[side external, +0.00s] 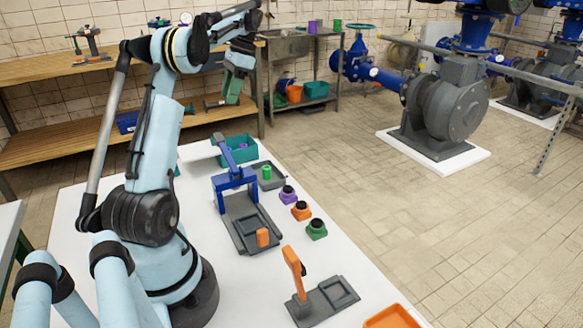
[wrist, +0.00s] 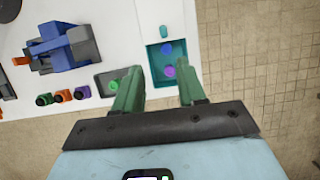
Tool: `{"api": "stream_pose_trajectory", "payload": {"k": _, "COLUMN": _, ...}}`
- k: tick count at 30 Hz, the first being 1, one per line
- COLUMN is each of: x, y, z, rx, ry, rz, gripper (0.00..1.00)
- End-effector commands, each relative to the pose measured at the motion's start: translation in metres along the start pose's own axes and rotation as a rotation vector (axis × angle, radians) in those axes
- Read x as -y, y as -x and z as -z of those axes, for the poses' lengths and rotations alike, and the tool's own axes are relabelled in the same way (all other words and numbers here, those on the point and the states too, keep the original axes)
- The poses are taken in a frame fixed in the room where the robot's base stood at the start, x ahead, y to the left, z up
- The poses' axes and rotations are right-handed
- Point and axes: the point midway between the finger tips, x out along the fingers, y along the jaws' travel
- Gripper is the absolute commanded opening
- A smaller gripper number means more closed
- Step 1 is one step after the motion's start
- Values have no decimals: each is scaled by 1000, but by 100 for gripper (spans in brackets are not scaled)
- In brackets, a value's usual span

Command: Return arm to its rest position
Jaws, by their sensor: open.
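My gripper (side external: 232,88) has green fingers and hangs high above the far end of the white table (side external: 340,262), with my arm raised and bent over. In the wrist view my gripper (wrist: 160,78) has its two fingers spread apart, with nothing between them. Below it is a teal bin (side external: 251,152), which also shows in the wrist view (wrist: 151,62), holding a blue piece (wrist: 166,48) and a purple piece (wrist: 169,72). Beside it, a green cylinder (side external: 267,172) stands in a small grey tray (wrist: 102,83).
A blue press-like fixture (side external: 234,180) stands mid-table. Purple (side external: 288,195), orange (side external: 301,210) and green (side external: 317,229) black-topped knobs line the edge. Nearer are an orange lever fixture (side external: 294,268) and orange tray (side external: 392,317).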

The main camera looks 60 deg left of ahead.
Motion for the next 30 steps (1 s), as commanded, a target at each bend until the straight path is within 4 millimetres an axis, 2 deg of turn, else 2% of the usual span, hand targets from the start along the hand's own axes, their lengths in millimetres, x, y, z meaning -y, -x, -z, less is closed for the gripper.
{"api": "stream_pose_trajectory", "payload": {"k": 7, "x": -76, "y": 37, "z": 39, "rx": -163, "ry": -4, "rz": 123, "gripper": 40}}
{"api": "stream_pose_trajectory", "payload": {"k": 15, "x": -177, "y": 53, "z": 62, "rx": -396, "ry": 2, "rz": 196, "gripper": 40}}
{"api": "stream_pose_trajectory", "payload": {"k": 23, "x": -274, "y": 41, "z": 62, "rx": -633, "ry": 6, "rz": 180, "gripper": 40}}
{"api": "stream_pose_trajectory", "payload": {"k": 30, "x": -352, "y": 9, "z": 51, "rx": -840, "ry": 6, "rz": 93, "gripper": 40}}
